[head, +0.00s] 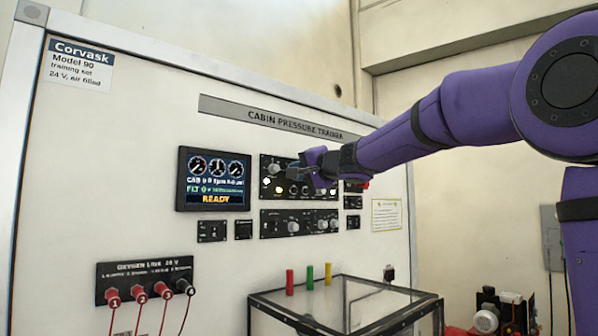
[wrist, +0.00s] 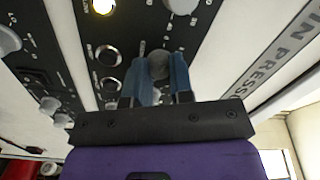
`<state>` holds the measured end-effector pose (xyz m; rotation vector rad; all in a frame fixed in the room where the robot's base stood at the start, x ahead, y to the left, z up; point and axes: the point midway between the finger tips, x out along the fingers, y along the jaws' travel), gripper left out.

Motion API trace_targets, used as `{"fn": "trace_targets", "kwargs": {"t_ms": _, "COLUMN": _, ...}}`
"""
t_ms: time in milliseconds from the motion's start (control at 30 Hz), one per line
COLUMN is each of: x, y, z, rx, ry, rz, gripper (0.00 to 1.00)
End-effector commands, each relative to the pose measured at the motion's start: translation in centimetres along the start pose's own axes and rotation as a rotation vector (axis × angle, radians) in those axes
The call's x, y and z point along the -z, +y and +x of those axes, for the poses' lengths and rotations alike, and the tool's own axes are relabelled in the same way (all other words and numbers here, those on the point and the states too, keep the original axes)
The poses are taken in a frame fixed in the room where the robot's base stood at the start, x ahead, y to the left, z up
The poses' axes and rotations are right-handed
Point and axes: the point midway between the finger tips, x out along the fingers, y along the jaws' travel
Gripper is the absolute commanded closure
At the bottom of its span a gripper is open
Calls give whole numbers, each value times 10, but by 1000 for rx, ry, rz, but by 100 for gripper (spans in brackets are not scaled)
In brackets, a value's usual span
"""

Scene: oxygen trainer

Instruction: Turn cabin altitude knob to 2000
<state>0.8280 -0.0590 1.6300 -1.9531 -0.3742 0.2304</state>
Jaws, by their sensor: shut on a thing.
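The upper black control panel (head: 267,190) is on the upright white board, right of the display. My gripper (head: 300,167) is at this panel's upper right part and covers some of its controls. In the wrist view, the two blue fingers of my gripper (wrist: 160,78) are shut on a grey round knob (wrist: 158,65), one on each side. I cannot read the knob's label or its setting. Another pale knob (wrist: 180,5) and a lit yellow button (wrist: 103,6) show on the same panel.
The display (head: 213,179) reads READY. A lower panel with knobs (head: 300,223) sits just below. A glass-topped case (head: 345,300) with red, green and yellow pieces stands in front of the board. Red and black plugs (head: 140,292) with leads are at lower left.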

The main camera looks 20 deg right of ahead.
Motion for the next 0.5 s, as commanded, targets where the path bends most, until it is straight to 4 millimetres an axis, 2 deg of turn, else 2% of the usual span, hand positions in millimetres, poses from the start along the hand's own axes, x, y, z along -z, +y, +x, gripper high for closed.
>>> {"fn": "trace_targets", "kwargs": {"t_ms": 500, "x": 0, "y": 1, "z": 0, "rx": 19, "ry": 14, "rz": 416, "gripper": 100}}
